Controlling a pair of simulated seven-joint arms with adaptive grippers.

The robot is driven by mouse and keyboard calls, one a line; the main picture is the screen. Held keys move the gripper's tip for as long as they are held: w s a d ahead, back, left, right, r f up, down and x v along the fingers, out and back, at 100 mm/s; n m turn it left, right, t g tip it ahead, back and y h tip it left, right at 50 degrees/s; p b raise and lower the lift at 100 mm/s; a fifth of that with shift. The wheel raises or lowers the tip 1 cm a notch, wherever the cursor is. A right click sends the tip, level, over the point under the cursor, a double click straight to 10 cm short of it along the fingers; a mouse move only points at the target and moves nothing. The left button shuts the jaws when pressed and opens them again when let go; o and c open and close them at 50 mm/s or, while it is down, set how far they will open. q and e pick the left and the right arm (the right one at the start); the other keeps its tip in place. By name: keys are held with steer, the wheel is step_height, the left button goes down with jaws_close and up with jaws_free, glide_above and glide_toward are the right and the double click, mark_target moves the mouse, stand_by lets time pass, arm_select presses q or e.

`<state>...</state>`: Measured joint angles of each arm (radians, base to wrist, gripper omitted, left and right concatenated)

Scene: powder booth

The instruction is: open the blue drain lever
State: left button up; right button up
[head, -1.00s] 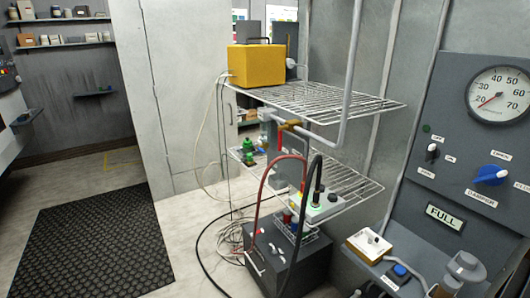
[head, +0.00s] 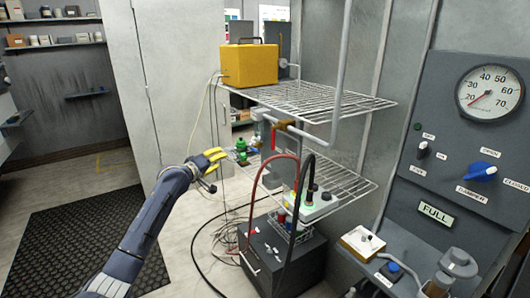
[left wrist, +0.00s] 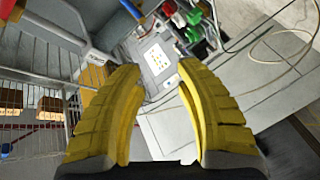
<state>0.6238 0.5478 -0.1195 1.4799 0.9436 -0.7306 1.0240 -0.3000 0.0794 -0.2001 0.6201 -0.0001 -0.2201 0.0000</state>
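A blue bar (left wrist: 131,8), which may be the drain lever, is cut off by the top edge of the left wrist view. I cannot clearly make it out in the head view. A red handle (left wrist: 168,8) and green fittings (left wrist: 194,33) are to its right; the green fitting also shows in the head view (head: 241,147). My left gripper (head: 213,162) has yellow fingers and is left of the wire rack, near the green fitting. In the left wrist view its fingers (left wrist: 158,72) are spread and empty, with a pale labelled box beyond. My right gripper is not in view.
A wire rack (head: 312,103) with a yellow box (head: 249,65) stands in the middle. Red (head: 257,190) and black hoses arch in front, above a dark box (head: 285,255). A gauge panel (head: 462,130) is at the right. The floor mat (head: 50,235) is clear.

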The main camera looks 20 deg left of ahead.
mark_target(255, 150)
arm_select(q)
steer(key=s+d+r+n+h, duration=0.2)
steer(key=d+n, duration=0.1)
steer(key=d, duration=0.3)
steer(key=shift+n+g, duration=0.5)
steer(key=x, duration=1.7)
steer(key=shift+w+f, duration=0.2)
steer(key=shift+f, duration=0.15)
steer(key=shift+d, duration=0.1)
steer(key=shift+c, duration=0.4)
jaws_close()
